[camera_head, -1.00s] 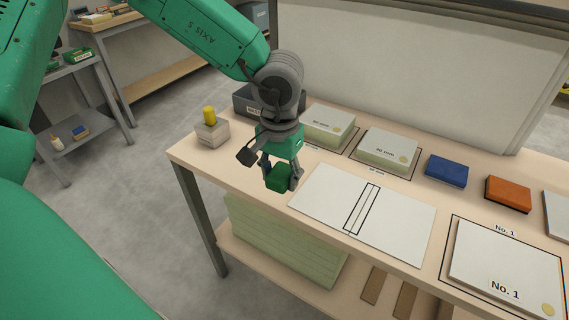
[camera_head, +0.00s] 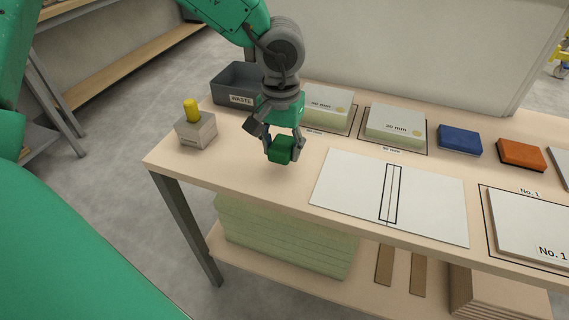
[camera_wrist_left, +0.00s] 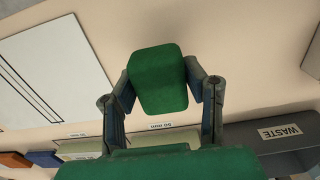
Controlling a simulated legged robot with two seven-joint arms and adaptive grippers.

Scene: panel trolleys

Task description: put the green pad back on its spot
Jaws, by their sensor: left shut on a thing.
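The green pad (camera_head: 281,150) is held in my left gripper (camera_head: 284,143), over the left part of the table in the head view. The fingers are shut on its two sides. In the left wrist view the green pad (camera_wrist_left: 158,80) sits between the fingers (camera_wrist_left: 160,88), over bare tabletop. I cannot tell its exact height above the table. A blue pad (camera_head: 460,140) and an orange pad (camera_head: 521,155) lie in a row at the back right. No marked spot for the green pad is clear to me. My right gripper is not in view.
A white panel (camera_head: 345,185) with an outlined strip lies right of the gripper. Behind are two pale blocks (camera_head: 328,104) (camera_head: 396,125) on outlined spots and a grey WASTE bin (camera_head: 232,88). Panel No. 1 (camera_head: 525,222) lies at right.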

